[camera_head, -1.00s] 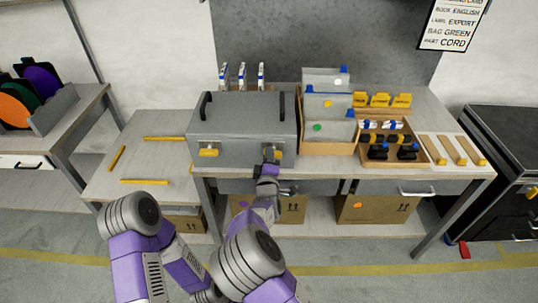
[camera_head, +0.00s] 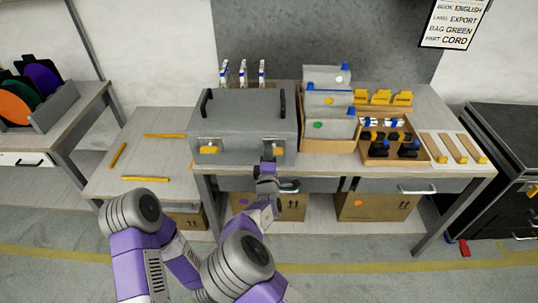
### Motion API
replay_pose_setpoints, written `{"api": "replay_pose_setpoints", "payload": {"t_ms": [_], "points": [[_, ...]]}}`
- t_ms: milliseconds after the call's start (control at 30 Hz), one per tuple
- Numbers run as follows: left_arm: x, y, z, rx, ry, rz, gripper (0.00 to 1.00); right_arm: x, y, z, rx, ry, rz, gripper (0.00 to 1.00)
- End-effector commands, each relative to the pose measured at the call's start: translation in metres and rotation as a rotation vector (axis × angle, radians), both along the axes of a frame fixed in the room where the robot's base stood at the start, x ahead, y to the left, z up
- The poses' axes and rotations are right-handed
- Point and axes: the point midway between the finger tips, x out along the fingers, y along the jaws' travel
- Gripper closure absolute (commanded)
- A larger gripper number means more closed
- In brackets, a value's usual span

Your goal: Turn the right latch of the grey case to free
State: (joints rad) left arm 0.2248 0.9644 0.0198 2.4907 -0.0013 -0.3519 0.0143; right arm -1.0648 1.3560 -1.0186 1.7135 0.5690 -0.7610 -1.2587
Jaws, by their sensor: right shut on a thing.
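The grey case (camera_head: 240,124) stands closed on the workbench, with two black handles on top. Its left latch (camera_head: 208,150) is yellow on the front face. Its right latch (camera_head: 271,149) is also yellow and shows just above my right gripper. My right gripper (camera_head: 267,163) is at the case front, shut on the right latch as far as I can see; its fingertips are small and partly hidden by the wrist. My left gripper is not in view; only my left arm shows at lower left.
A wooden organiser with grey dividers (camera_head: 328,123) stands close to the case's right side. A tray of black parts (camera_head: 392,148) is further right. A lower table (camera_head: 150,160) with yellow strips lies to the left. Cardboard boxes (camera_head: 372,207) stand below the bench.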

Motion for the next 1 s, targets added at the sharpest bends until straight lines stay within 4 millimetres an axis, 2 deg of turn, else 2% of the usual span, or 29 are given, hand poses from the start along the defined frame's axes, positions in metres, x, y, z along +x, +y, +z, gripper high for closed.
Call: {"api": "replay_pose_setpoints", "payload": {"t_ms": [33, 67, 100, 233, 567, 667, 1000], "points": [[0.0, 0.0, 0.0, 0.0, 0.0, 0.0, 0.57, 0.001, 0.0, 0.004, -0.003, -0.008, 0.002, 1.0], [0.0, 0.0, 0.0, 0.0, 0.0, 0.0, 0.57, 0.001, 0.0, 0.004, -0.003, -0.008, 0.002, 0.82], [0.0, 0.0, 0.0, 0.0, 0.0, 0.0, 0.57, 0.001, 0.0, 0.003, -0.003, -0.008, 0.002, 0.75], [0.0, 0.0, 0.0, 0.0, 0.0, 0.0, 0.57, 0.001, 0.0, 0.002, -0.002, -0.006, 0.001, 0.57], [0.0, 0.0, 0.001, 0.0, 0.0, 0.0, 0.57, -0.003, 0.0, 0.001, -0.001, -0.001, 0.001, 0.57], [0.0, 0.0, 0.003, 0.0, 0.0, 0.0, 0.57, -0.012, 0.001, 0.001, 0.0, 0.0, 0.001, 0.57], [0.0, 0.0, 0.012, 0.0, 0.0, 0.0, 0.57, -0.062, 0.001, 0.002, -0.001, -0.002, 0.002, 0.57]]}}
